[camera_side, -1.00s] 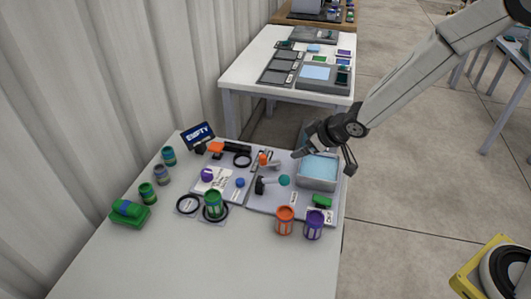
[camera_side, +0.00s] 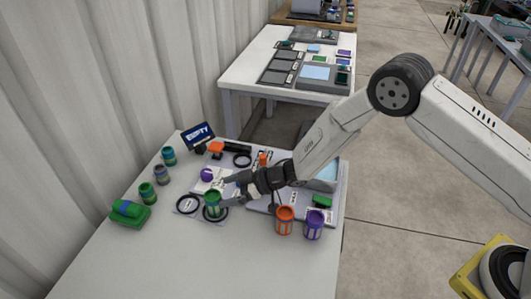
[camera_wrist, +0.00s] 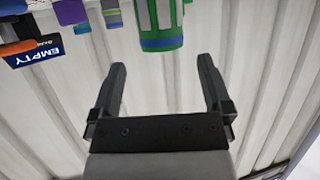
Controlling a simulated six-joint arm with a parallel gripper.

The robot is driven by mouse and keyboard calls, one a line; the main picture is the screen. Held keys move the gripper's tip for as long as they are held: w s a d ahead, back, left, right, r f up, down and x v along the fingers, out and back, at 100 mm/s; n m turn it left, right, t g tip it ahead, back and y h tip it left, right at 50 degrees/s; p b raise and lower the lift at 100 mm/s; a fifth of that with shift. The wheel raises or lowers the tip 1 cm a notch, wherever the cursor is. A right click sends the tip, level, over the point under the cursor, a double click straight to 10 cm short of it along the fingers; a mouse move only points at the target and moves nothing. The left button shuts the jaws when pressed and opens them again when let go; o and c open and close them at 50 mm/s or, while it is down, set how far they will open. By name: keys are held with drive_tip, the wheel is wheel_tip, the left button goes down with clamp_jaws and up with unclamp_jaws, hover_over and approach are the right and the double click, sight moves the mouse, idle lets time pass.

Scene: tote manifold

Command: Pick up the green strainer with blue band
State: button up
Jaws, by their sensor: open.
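A green strainer (camera_side: 213,202) with slotted sides stands upright in a dark ring on the front part of the table's grey board. In the wrist view a green strainer with blue showing on its side (camera_wrist: 162,25) is at the top centre, cut off by the frame edge. My gripper (camera_side: 226,194) is open, pointing left at table height just right of the strainer. In the wrist view its two fingers (camera_wrist: 163,72) are apart with nothing between them, and the strainer lies just beyond the tips, roughly centred.
An orange strainer (camera_side: 284,219) and a purple one (camera_side: 313,224) stand right of my gripper. An EMPTY sign (camera_side: 198,135) stands behind. The front tabletop is clear.

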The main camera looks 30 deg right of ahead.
sight(214, 195)
drive_tip(key=shift+a+f, duration=0.15)
drive_tip(key=shift+a, duration=0.05)
drive_tip(key=shift+x, duration=2.35)
clamp_jaws()
